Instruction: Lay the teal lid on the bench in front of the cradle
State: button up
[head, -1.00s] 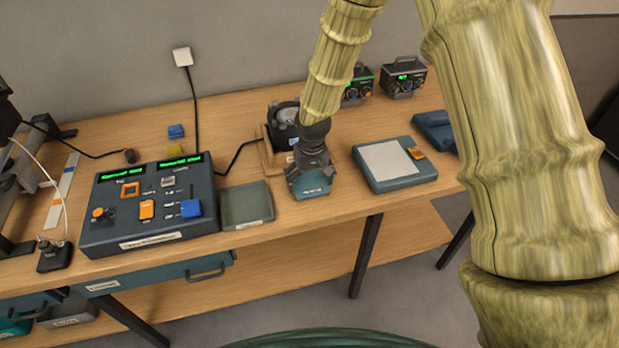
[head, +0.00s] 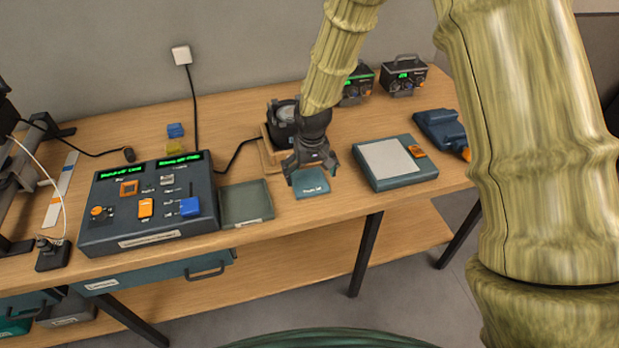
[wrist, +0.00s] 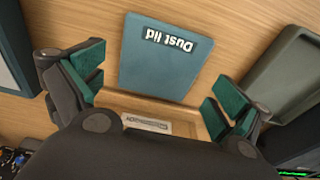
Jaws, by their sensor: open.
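The teal lid (head: 311,183), a flat square labelled "Dust lid", lies flat on the bench in front of the cradle. In the wrist view the lid (wrist: 164,62) shows whole on the wood, its label upside down. My gripper (head: 310,174) is open above the lid's cradle-side edge. In the wrist view the fingers of my gripper (wrist: 155,98) are spread wide on either side, apart from the lid. The wooden cradle (head: 269,153), holding a dark round device (head: 281,124), stands behind the gripper, partly hidden by my arm.
A shallow green tray (head: 266,210) lies left of the lid, beside the fader console (head: 118,238). A teal box with a pale top (head: 387,160) lies to the right. The bench's front edge is close to the lid. Two small devices stand at the back right.

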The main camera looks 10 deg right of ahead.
aim_at(311, 186)
notch_tip(311, 186, up, 10)
jog(key=s+b, duration=0.1)
jog(key=b, duration=0.1)
jog(key=shift+s, duration=0.15)
